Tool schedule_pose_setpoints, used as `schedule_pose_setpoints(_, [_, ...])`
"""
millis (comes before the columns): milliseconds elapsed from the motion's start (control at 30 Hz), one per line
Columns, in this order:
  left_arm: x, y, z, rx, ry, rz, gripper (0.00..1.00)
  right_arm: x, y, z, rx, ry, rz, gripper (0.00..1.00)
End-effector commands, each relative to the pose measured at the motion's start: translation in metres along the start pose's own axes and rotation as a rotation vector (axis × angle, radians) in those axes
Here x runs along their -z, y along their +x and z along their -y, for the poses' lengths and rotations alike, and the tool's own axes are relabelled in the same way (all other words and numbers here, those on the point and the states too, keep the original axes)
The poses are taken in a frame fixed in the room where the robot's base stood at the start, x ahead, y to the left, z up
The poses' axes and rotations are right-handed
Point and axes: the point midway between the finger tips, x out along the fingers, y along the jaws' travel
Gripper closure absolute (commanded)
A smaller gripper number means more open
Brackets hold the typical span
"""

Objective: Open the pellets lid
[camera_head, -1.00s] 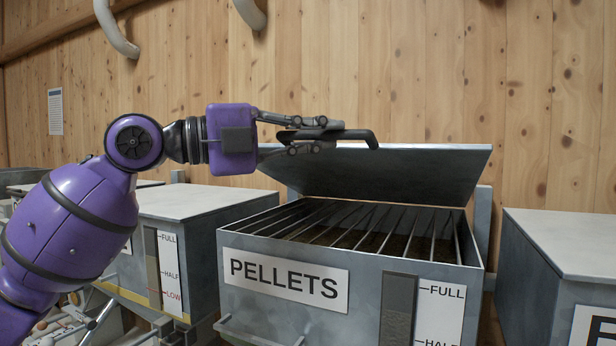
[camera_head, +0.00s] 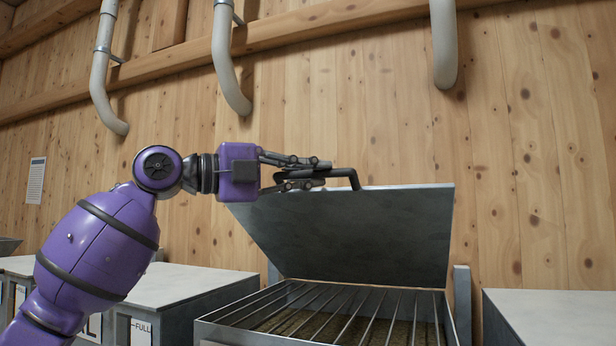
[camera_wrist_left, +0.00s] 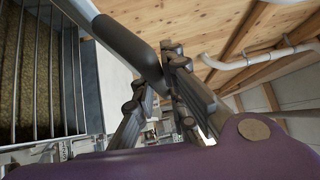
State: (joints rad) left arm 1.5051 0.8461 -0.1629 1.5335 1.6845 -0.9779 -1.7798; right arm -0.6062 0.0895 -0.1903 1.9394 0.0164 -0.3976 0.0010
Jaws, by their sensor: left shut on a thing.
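The pellets lid (camera_head: 350,235) is a grey metal flap, tilted up steeply over its bin (camera_head: 455,330), with its hinge at the back. A dark bar handle (camera_head: 345,174) sits at its raised edge. My left gripper (camera_head: 322,172) is shut on that handle. In the left wrist view the handle (camera_wrist_left: 122,42) runs in between the fingers (camera_wrist_left: 165,75). Under the lid, a metal grate (camera_head: 335,312) covers brown pellets. The bin's front label is out of the head view. My right gripper is in neither view.
Closed bins stand to the left (camera_head: 165,283) and right (camera_head: 550,312) of the pellets bin. Pale pipes (camera_head: 228,65) hang on the wooden wall (camera_head: 530,150) behind. The air above the lid is clear up to the pipes.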

Motion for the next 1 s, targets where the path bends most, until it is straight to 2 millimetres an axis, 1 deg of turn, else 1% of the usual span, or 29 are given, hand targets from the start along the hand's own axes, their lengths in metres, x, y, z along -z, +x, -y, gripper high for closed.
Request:
schedule_pose_setpoints(33, [0.0,-0.001,0.003,0.004,0.004,0.002,0.84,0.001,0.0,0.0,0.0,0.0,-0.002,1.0])
schedule_pose_setpoints(133, [0.0,-0.001,0.002,0.003,0.004,0.002,0.71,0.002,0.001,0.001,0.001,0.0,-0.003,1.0])
schedule_pose_setpoints(167, [0.0,-0.001,0.002,0.003,0.003,0.002,0.69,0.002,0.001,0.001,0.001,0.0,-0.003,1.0])
schedule_pose_setpoints(467, [0.0,-0.001,0.0,0.0,0.001,0.001,0.69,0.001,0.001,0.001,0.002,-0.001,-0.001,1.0])
schedule_pose_setpoints(567, [-0.001,-0.007,0.0,0.001,0.0,0.002,0.69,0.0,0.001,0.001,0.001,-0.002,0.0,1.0])
schedule_pose_setpoints(667, [-0.001,-0.022,0.0,0.001,0.001,0.003,0.69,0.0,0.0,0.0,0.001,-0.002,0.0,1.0])
schedule_pose_setpoints(900, [-0.001,-0.074,-0.001,0.0,0.0,0.004,0.69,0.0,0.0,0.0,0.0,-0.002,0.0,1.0])
schedule_pose_setpoints(1000, [-0.001,-0.093,0.0,0.0,0.001,0.003,0.69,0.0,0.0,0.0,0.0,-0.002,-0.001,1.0])
